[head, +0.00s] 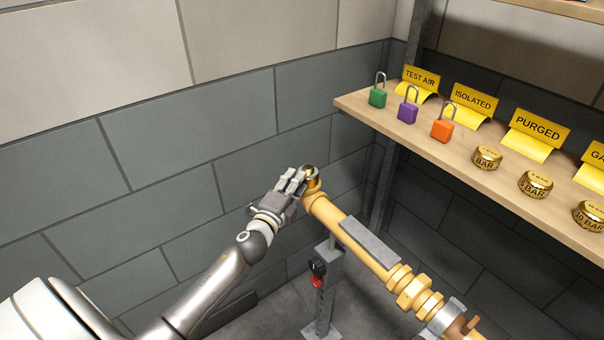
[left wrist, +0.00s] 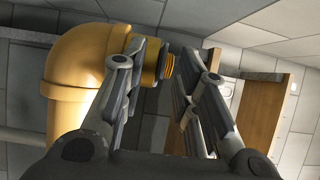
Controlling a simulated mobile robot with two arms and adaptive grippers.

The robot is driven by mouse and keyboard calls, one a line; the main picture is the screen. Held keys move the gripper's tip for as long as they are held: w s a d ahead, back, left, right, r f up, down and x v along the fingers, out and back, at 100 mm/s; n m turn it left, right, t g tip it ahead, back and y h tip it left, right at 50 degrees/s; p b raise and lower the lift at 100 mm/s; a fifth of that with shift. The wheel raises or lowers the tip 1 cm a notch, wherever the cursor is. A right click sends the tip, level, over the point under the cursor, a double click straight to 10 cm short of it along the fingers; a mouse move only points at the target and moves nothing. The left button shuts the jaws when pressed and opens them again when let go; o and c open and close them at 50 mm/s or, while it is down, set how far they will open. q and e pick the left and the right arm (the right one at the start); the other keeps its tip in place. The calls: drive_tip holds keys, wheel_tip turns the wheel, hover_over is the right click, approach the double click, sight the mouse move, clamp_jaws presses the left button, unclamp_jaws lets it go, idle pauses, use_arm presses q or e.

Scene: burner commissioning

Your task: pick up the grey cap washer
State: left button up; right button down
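The yellow pipe (head: 355,238) slants up to an elbow whose open end carries a dark and brass round fitting (head: 309,173). In the left wrist view the elbow (left wrist: 80,70) fills the left side. A small orange-brass ringed end with dark edges (left wrist: 168,66) shows between my fingers. I cannot make out a separate grey cap washer; the fingers may hide it. My left gripper (head: 292,181) is at the elbow's upper end. In the left wrist view its fingers (left wrist: 173,60) are spread apart, with a gap between them and nothing clearly gripped. My right gripper is not in view.
A wooden shelf (head: 370,108) at right holds green (head: 377,97), purple (head: 408,110) and orange (head: 443,129) padlocks, yellow signs (head: 540,131) and brass gauge-like discs (head: 487,157). A grey post (head: 327,285) supports the pipe. A block wall (head: 140,150) stands close behind my left arm.

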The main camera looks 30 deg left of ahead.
use_arm(q)
clamp_jaws()
drive_tip(key=shift+r, duration=0.15)
